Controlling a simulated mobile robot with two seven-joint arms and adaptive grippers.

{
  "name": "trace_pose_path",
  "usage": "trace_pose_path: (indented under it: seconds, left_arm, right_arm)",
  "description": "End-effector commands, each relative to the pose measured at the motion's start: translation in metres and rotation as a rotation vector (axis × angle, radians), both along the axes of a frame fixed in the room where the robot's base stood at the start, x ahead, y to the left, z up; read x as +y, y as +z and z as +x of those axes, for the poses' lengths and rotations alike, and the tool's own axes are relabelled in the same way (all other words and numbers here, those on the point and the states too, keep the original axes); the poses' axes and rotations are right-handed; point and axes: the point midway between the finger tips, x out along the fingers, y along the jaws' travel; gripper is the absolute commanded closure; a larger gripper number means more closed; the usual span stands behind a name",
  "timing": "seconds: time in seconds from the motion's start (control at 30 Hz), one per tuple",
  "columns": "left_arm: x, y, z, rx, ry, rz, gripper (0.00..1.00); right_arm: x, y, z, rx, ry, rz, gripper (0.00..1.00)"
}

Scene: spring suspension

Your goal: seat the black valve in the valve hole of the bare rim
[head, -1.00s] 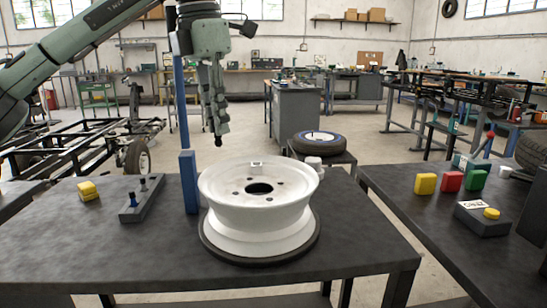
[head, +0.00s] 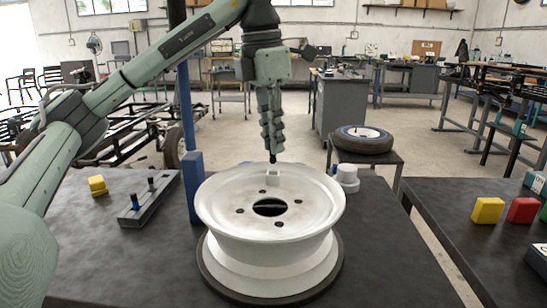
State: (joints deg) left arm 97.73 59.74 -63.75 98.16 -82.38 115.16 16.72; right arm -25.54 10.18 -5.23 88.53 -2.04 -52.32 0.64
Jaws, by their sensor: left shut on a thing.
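The bare white rim (head: 318,215) lies flat on a round black base on the dark table. My left gripper (head: 270,140) points down above the rim's far edge. It is shut on the black valve (head: 272,158), of which only a small dark tip shows below the fingers. My right gripper is not in view.
A grey holder (head: 150,207) with small upright pieces and a yellow block (head: 97,185) lie left. A blue post (head: 193,180) stands close behind the rim's left side. A white cylindrical part (head: 347,178) is behind right. A tyre (head: 362,143) rests on a small table.

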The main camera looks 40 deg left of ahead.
Motion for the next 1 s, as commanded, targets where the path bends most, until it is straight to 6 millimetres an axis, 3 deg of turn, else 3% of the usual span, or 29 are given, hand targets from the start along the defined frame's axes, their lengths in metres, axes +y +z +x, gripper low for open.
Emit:
trace_pose_path:
  seconds: [0.37, 0.87, 0.9, 1.0]
  left_arm:
    - [0.0, -0.038, 0.0, 0.002, -0.001, -0.001, 1.0]
    - [0.0, -0.043, 0.0, -0.001, 0.0, 0.0, 1.0]
    - [0.0, -0.043, 0.0, -0.001, 0.0, 0.0, 0.87]
    - [0.0, -0.042, 0.0, -0.001, 0.0, 0.0, 0.81]
  right_arm:
    - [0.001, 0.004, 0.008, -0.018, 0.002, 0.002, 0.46]
    - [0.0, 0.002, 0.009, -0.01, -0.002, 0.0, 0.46]
    - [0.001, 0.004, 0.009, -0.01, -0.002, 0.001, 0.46]
    - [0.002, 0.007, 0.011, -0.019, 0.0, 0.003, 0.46]
